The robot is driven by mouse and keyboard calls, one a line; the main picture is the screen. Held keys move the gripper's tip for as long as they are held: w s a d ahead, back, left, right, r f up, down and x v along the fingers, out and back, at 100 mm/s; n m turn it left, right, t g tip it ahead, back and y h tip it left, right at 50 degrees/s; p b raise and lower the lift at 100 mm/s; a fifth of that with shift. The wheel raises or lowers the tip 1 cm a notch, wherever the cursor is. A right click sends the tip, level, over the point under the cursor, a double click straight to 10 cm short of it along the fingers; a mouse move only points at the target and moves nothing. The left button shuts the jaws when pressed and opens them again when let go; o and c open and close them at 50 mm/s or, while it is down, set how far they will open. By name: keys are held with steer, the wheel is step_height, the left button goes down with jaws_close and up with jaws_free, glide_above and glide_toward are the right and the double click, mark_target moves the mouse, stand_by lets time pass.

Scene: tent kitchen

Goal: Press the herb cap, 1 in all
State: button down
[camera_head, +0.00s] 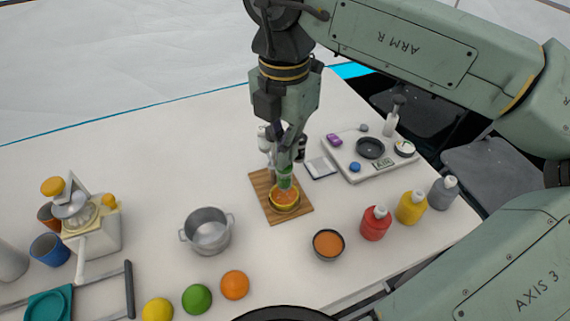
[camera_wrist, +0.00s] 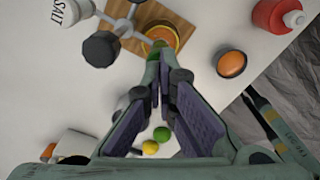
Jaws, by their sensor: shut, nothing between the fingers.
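A green herb dispenser (camera_head: 285,172) hangs directly over an orange-filled bowl (camera_head: 285,198) on a wooden board (camera_head: 305,210). My gripper (camera_head: 288,153) is shut and empty, pointing down at the dispenser's top. In the wrist view the gripper's tips (camera_wrist: 158,60) are right at the green cap (camera_wrist: 158,45), covering part of it. I cannot tell whether they touch it. The bowl also shows in the wrist view (camera_wrist: 168,33), just past the cap.
A grey spoked stand (camera_wrist: 123,26) carries a white salt dispenser (camera_wrist: 68,12) and a dark one (camera_wrist: 101,49) close beside my gripper. A pot (camera_head: 207,232), a small orange-filled bowl (camera_head: 328,244), a red bottle (camera_head: 376,222) and a scale tray (camera_head: 370,165) stand around.

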steer(key=shift+f+b, duration=0.65)
steer(key=shift+f, duration=0.15)
steer(key=shift+r, duration=0.2)
stand_by(0.3)
steer(key=shift+r+p, duration=0.35)
steer(key=shift+r, duration=0.2)
steer(key=shift+r+p, duration=1.85)
steer(key=shift+r, duration=1.2)
steer(key=shift+f, duration=0.1)
